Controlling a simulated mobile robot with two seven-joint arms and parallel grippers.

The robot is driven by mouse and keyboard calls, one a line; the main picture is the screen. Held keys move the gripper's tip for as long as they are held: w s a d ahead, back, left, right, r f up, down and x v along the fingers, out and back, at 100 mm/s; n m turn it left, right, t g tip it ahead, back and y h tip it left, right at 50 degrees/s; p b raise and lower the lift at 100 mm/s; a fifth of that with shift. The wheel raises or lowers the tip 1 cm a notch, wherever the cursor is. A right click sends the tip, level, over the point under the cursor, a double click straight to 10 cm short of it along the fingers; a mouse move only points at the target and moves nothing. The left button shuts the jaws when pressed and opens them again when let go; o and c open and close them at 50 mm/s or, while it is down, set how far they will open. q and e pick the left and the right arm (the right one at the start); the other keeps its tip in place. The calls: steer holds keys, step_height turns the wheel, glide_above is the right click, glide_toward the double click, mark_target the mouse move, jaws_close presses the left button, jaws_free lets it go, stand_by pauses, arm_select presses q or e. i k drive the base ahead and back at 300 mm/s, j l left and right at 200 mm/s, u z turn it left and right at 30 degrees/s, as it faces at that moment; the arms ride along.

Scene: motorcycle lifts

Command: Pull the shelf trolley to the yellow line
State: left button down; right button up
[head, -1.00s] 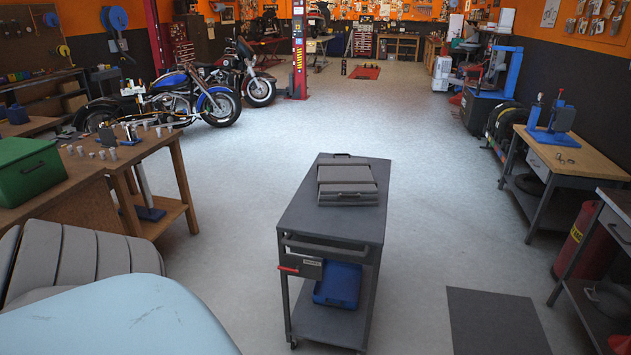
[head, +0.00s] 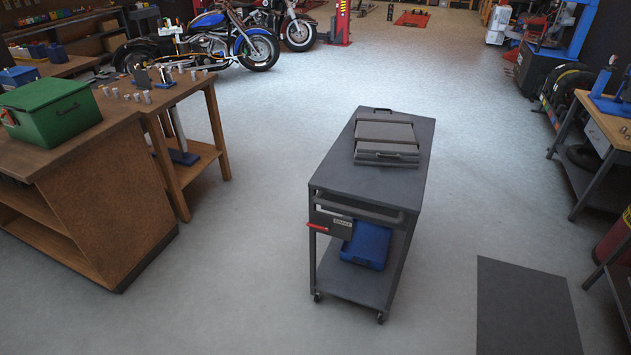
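The shelf trolley (head: 345,178) stands upright on the grey floor, right of the middle of the head view. It is dark grey, with a top shelf, a lower shelf (head: 352,286) and small wheels. A push handle (head: 357,210) runs across its near end. A grey case (head: 386,141) with straps lies on its top. A blue bin (head: 366,245) sits on the lower shelf, and a small grey box with a red lever (head: 324,228) hangs at the near end. Neither of my grippers shows. I see no yellow line on the floor.
A wooden workbench (head: 110,205) with a green box (head: 52,112) stands at the left. A dark mat (head: 525,305) lies right of the trolley. Workbenches line the right side, and motorcycles (head: 215,45) stand at the back left. The floor around the trolley is clear.

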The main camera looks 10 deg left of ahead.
mark_target(390, 197)
steer(key=i+l+u, duration=0.25)
steer(key=u, duration=0.25)
steer(key=i+l+u, duration=0.2)
steer(key=l+u, duration=0.25)
steer(key=i+l+u, duration=0.1)
steer(key=l+u, duration=0.15)
steer(key=l, duration=0.3)
steer(key=i+l+u, duration=0.1)
steer(key=l+u, duration=0.2)
steer(key=l, duration=0.25)
steer(key=l+u, duration=0.25)
steer(key=l, duration=0.75)
steer(key=i+l, duration=0.1)
steer(key=l, duration=2.05)
steer(key=i+j+u, duration=0.2)
steer(key=j+u, duration=0.15)
steer(key=u, duration=0.15)
